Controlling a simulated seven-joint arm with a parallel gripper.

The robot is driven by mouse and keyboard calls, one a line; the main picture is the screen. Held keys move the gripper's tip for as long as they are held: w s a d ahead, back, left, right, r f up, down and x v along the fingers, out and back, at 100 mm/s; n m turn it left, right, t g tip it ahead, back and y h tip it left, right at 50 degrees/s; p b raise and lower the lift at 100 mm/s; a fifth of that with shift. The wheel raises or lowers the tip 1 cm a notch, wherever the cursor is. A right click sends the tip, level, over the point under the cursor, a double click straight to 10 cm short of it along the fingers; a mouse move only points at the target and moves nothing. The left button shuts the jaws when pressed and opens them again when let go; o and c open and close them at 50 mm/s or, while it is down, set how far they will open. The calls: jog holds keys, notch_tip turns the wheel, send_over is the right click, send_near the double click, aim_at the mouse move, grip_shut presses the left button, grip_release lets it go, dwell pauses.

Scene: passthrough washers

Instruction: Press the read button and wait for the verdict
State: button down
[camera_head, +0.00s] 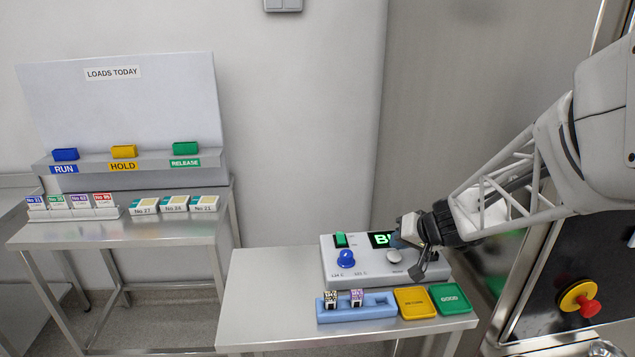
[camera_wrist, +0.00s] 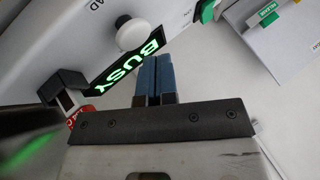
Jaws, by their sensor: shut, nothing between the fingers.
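The reader (camera_head: 340,270) is a light grey box on the right-hand table, with a blue knob, a green switch and a dark display. The display (camera_wrist: 128,65) glows green with BUSY in the wrist view; my gripper partly covers it in the head view. The white round button (camera_head: 394,257) also shows in the wrist view (camera_wrist: 131,34), beside lettering ending in AD. My gripper (camera_head: 399,240) is shut and empty over the reader, its blue fingertips (camera_wrist: 155,75) close together. They appear beside the button and apart from it. A dark piece with a red-and-white label (camera_wrist: 70,98) shows at the left.
A blue rack (camera_head: 340,315) with two small labelled vials stands in front of the reader. A yellow tray (camera_head: 415,303) and a green GOOD tray (camera_head: 449,298) lie beside it. The left table (camera_head: 120,234) holds several labelled items and a LOADS TODAY board (camera_head: 120,105).

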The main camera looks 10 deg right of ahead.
aim_at(396, 255)
jog(key=shift+r, duration=0.15)
jog(key=shift+r, duration=2.4)
jog(key=shift+s+a, duration=0.2)
jog(key=s+a+r+g+h, duration=0.1)
jog(key=s+a+g+h, duration=0.1)
jog(key=s, duration=1.1)
jog(key=s+a+r+n+g+h, duration=0.1)
jog(key=s+a+r+g+h, duration=0.1)
jog(key=s, duration=1.1)
jog(key=a+h, duration=0.1)
jog(key=a, duration=0.1)
jog(key=shift+s+a+n+g+h, duration=0.2)
jog(key=shift+a+n+g+h, duration=0.1)
jog(key=shift+g, duration=0.1)
jog(key=c, duration=1.8)
grip_release()
jog(key=shift+c, duration=0.2)
